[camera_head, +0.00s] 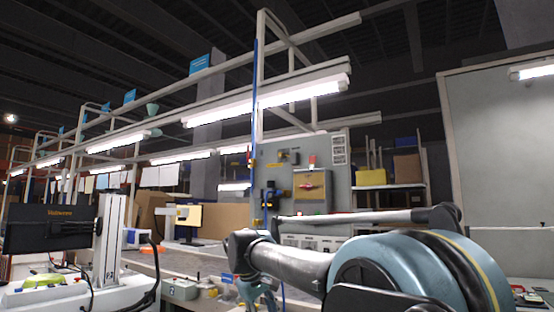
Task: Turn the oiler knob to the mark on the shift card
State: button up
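I cannot make out the oiler knob or the shift card in the head view. My arm crosses the lower right, with a large blue-grey joint close to the camera and dark links reaching left to the middle. No gripper fingers can be made out, so I cannot see what my gripper is near or whether it holds anything.
A workbench (180,262) with small items runs behind my arm. A dark monitor (50,229) stands at the left beside a white upright post (109,240). A grey tool panel (338,180) and a shelf with a yellow bin (370,177) stand behind. Lamps hang overhead.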

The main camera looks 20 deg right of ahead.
aim_at(279, 154)
jog(key=w+d+r+n+t+h, duration=0.1)
jog(key=w+r+n+t+h, duration=0.2)
jog(key=w+r, duration=1.15)
jog(key=w+d+r+n+t+h, duration=0.2)
jog(key=w+r+n+h, duration=0.3)
jog(key=r, duration=1.9)
jog(key=w+d+r+n+t+h, duration=0.15)
jog(key=w+r+n, duration=0.35)
jog(key=w+r, duration=1.05)
jog(key=shift+t+h, duration=0.35)
jog(key=w+d+r, duration=0.1)
jog(key=d, duration=0.3)
jog(key=w+d+r, duration=0.2)
jog(key=d, duration=0.3)
jog(key=w+d+r, duration=0.1)
jog(key=w+d, duration=0.1)
jog(key=d, duration=0.3)
jog(key=shift+r, duration=0.2)
jog(key=shift+c, duration=0.6)
grip_shut()
